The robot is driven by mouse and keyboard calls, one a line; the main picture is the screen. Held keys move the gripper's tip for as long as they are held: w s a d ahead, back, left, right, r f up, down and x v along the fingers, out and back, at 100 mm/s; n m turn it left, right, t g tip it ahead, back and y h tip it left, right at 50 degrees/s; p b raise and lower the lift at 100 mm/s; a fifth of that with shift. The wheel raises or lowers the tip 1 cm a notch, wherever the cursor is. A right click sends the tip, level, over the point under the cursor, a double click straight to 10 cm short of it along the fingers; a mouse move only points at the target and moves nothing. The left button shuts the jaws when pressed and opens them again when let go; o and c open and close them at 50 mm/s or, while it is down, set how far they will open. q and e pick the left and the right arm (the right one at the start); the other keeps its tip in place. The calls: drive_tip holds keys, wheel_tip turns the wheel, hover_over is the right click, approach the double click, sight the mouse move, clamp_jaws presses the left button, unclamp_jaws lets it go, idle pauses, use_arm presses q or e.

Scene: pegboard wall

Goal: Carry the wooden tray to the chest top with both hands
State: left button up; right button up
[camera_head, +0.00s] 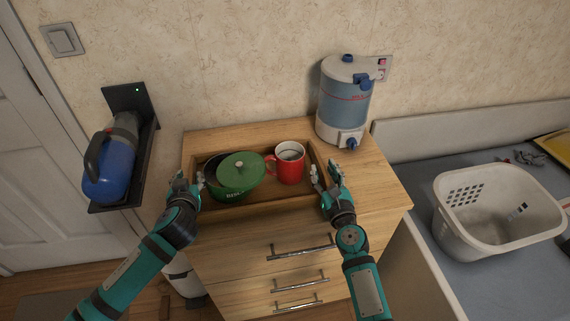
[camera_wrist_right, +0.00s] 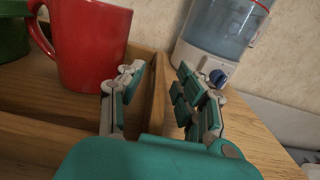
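The wooden tray (camera_head: 265,208) sits on the wooden chest top (camera_head: 372,178), near its front left. It holds a green lidded pot (camera_head: 240,172) and a red mug (camera_head: 290,165); the mug also shows in the right wrist view (camera_wrist_right: 92,48). My left gripper (camera_head: 188,183) is at the tray's left wall, fingers apart on either side of it. My right gripper (camera_head: 325,178) is at the right wall. In the right wrist view its fingers (camera_wrist_right: 157,92) straddle that wall, one inside and one outside, with gaps. The left gripper's contact with the wall is unclear.
A blue water dispenser (camera_head: 345,100) stands at the chest's back right, near the tray. A wall shelf (camera_head: 128,200) with a blue appliance (camera_head: 110,170) is at left. A white basket (camera_head: 480,225) sits on the blue-grey surface at right. The chest top's right side is bare.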

use_arm(q)
drive_tip(key=shift+s, duration=0.1)
drive_tip(key=v, duration=1.1)
drive_tip(key=shift+s+r, duration=0.15)
drive_tip(key=shift+s, duration=0.1)
use_arm(e)
drive_tip(key=shift+s, duration=0.15)
use_arm(q)
drive_tip(key=shift+s, duration=0.1)
use_arm(e)
drive_tip(key=s+d, duration=0.1)
drive_tip(key=s, duration=1)
drive_tip(key=shift+s+d, duration=0.2)
drive_tip(key=shift+s, duration=0.1)
